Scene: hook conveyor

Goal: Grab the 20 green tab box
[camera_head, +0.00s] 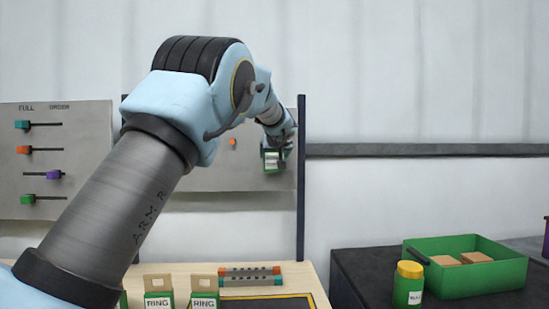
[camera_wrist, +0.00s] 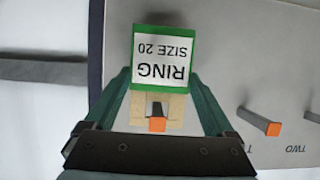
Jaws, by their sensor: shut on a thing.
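The green tab box (camera_wrist: 162,60) carries a white label reading "RING SIZE 20", upside down in the wrist view. Its beige tab (camera_wrist: 136,108) has a square hole, and a dark peg with an orange tip (camera_wrist: 157,124) shows in that hole. My gripper (camera_wrist: 160,92) is shut on this box, with one teal finger along each side. In the head view the box (camera_head: 271,160) is at the right end of the grey panel (camera_head: 215,180), just below my gripper (camera_head: 280,146). The peg's far end is hidden.
Other ring boxes (camera_head: 204,298) stand on the wooden table. A green tray (camera_head: 470,284) and a yellow-lidded jar (camera_head: 408,286) stand on the dark table at right. A dark post (camera_head: 301,190) edges the panel.

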